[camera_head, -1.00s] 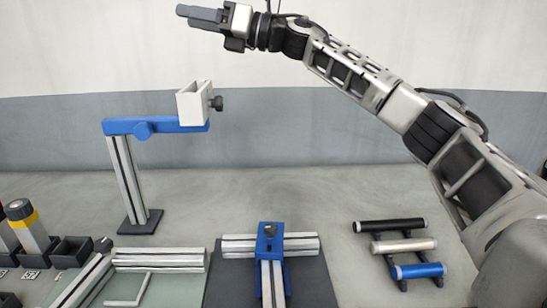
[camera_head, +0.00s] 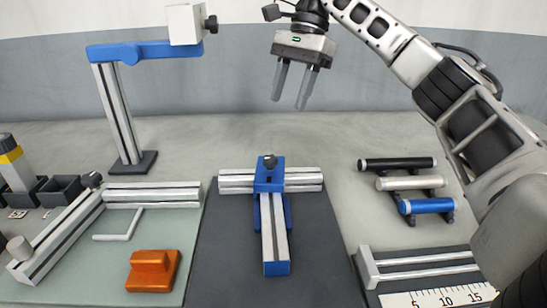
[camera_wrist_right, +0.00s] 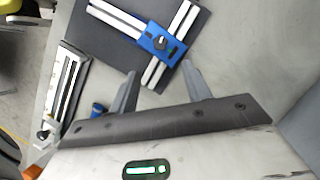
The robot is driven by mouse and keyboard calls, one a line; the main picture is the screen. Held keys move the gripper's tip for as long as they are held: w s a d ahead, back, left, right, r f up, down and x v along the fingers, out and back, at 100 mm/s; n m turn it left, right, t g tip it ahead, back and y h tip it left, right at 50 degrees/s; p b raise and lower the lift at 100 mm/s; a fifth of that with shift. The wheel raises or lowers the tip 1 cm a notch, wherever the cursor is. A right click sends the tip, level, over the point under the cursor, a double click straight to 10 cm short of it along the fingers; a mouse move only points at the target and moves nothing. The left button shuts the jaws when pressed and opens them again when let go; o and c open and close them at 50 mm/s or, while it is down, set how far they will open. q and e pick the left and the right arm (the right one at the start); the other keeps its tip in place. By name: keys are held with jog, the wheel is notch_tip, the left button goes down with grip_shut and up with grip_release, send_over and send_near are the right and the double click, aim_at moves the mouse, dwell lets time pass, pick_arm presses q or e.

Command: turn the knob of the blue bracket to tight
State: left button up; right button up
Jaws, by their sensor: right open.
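The blue bracket (camera_head: 268,183) lies at the crossing of two silver rails, with a dark knob (camera_head: 269,160) on top. The wrist view also shows the bracket (camera_wrist_right: 153,51) and its dark knob (camera_wrist_right: 160,42), beyond the fingertips. My right gripper (camera_head: 288,104) is open and empty, high behind the bracket, with its fingers pointing down. In the wrist view its two fingers (camera_wrist_right: 159,74) stand apart, touching nothing. My left gripper is not in view.
A blue-armed post (camera_head: 115,105) stands at the back left. A rail frame (camera_head: 62,233), an L-shaped rod and an orange block (camera_head: 154,271) lie left of the dark mat (camera_head: 225,270). Several cylinders (camera_head: 398,163) and a ruler fixture (camera_head: 420,270) are to the right.

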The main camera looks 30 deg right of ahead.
aim_at(271, 157)
jog(key=b+x, duration=0.2)
jog(key=x, duration=0.9)
jog(key=shift+a+f, duration=0.15)
jog(key=shift+f, duration=0.15)
jog(key=c, duration=1)
